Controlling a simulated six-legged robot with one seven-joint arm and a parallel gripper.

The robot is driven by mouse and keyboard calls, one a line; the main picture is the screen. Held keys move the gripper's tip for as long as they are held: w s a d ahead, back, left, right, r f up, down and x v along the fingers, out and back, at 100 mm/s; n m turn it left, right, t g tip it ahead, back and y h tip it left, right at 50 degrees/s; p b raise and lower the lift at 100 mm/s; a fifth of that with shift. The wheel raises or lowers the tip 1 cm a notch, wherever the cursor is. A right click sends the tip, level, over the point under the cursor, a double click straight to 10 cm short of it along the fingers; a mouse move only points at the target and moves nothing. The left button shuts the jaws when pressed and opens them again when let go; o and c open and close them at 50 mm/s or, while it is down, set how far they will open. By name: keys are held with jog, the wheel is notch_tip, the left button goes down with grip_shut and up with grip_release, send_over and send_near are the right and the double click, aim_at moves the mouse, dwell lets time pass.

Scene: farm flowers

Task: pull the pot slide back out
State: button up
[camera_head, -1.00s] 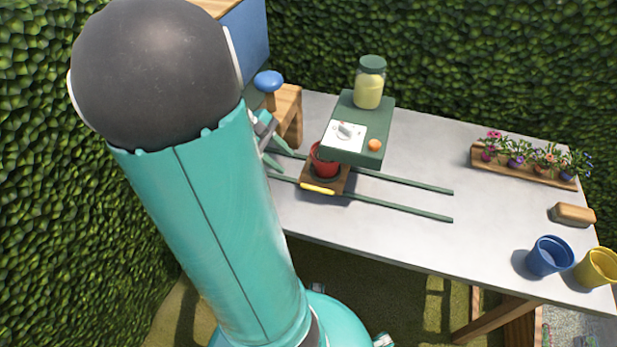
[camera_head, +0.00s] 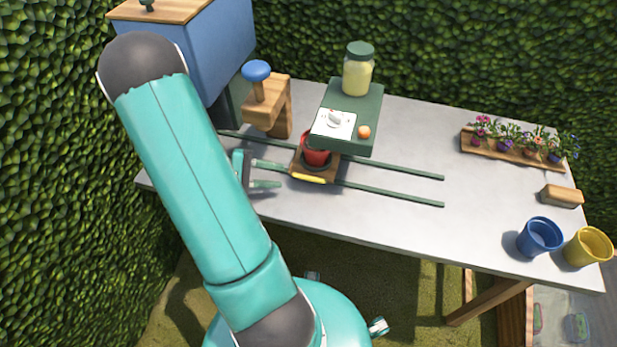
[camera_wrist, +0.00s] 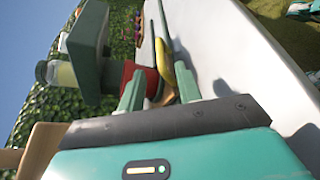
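The pot slide is a small brown wooden carriage (camera_head: 326,172) with a yellow handle (camera_head: 308,179) along its front edge. It sits on two green rails (camera_head: 400,194) and carries a red pot (camera_head: 316,154), partly under the green dispenser box (camera_head: 352,116). My gripper (camera_head: 281,175) is open and empty just left of the carriage, its fingers pointing right towards it. In the wrist view the fingers (camera_wrist: 160,92) are apart, with the red pot (camera_wrist: 142,72) and yellow handle (camera_wrist: 186,80) beyond them. I cannot tell whether a fingertip touches the carriage.
A wooden stand with a blue knob (camera_head: 257,71) and a blue box (camera_head: 210,50) stand behind my gripper. A jar (camera_head: 357,72) tops the dispenser. A flower tray (camera_head: 510,152), brush (camera_head: 561,196), blue pot (camera_head: 540,237) and yellow pot (camera_head: 588,247) are at right.

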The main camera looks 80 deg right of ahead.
aim_at(303, 178)
jog(key=x, duration=0.9)
jog(key=shift+s+f, duration=0.1)
jog(key=shift+s, duration=0.2)
grip_shut()
